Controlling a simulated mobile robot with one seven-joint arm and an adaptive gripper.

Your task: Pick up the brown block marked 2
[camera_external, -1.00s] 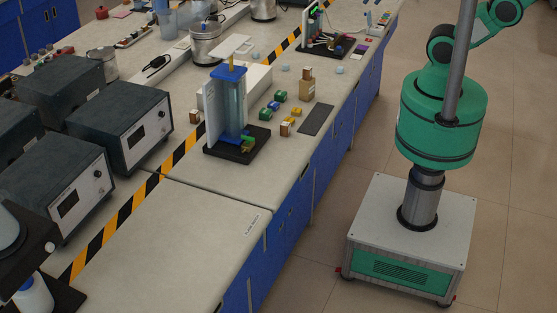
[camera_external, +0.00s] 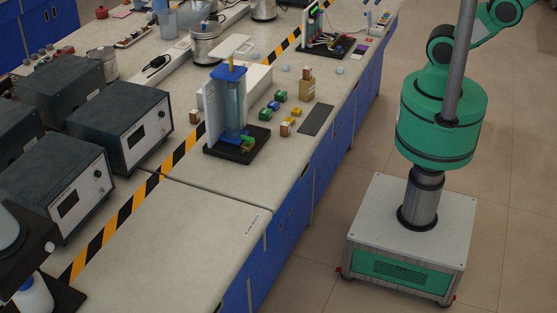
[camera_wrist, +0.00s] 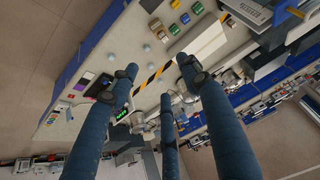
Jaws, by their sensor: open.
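In the external view several small blocks lie on the bench beside the clear column apparatus. A small brown block (camera_external: 285,129) is at their near end, and a larger brown block (camera_external: 306,84) stands at their far right. I cannot read a 2 on either.
The clear column apparatus (camera_external: 231,105) on a black base stands left of the blocks. A dark flat plate (camera_external: 316,120) lies to their right near the bench edge. Grey instrument boxes (camera_external: 118,120) stand at the left. The near bench top (camera_external: 190,235) is clear.

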